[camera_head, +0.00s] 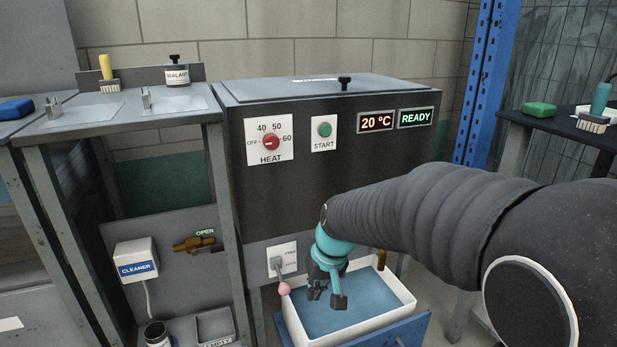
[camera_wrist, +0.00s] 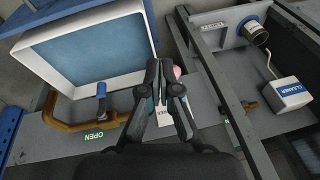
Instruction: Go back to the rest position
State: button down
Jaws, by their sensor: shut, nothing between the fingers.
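My gripper (camera_head: 326,297) hangs low over the front of the washer cabinet, above the white tub (camera_head: 408,300) of blue water. My dark arm reaches in from the right to it. In the wrist view my gripper (camera_wrist: 161,70) has its fingers together with nothing between them. The lever with the pink ball (camera_head: 284,288) is just left of the gripper.
The cabinet (camera_head: 230,130) has a red heat knob (camera_head: 271,142), a green start button (camera_head: 324,130) and displays reading 20 °C and READY. A cleaner box (camera_head: 137,261) and brass valve (camera_head: 194,243) are left. A bench (camera_head: 590,139) stands right. A brown pipe (camera_wrist: 64,122) borders the tub.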

jog(key=s+d+r+m+t+h+p, duration=0.1)
jog(key=s+d+r+p, duration=0.2)
jog(key=s+d+r, duration=0.4)
jog(key=s+d+r+m+t+h+p, duration=0.1)
jog(key=s+d+r+t+p, duration=0.1)
jog(key=s+d+r, duration=0.5)
jog(key=s+r+p, duration=0.1)
jog(key=s, duration=0.5)
jog(key=shift+s+d+r+m+t+p, duration=0.2)
jog(key=shift+s+d+m+t+p, duration=0.1)
jog(key=shift+s+p, duration=0.1)
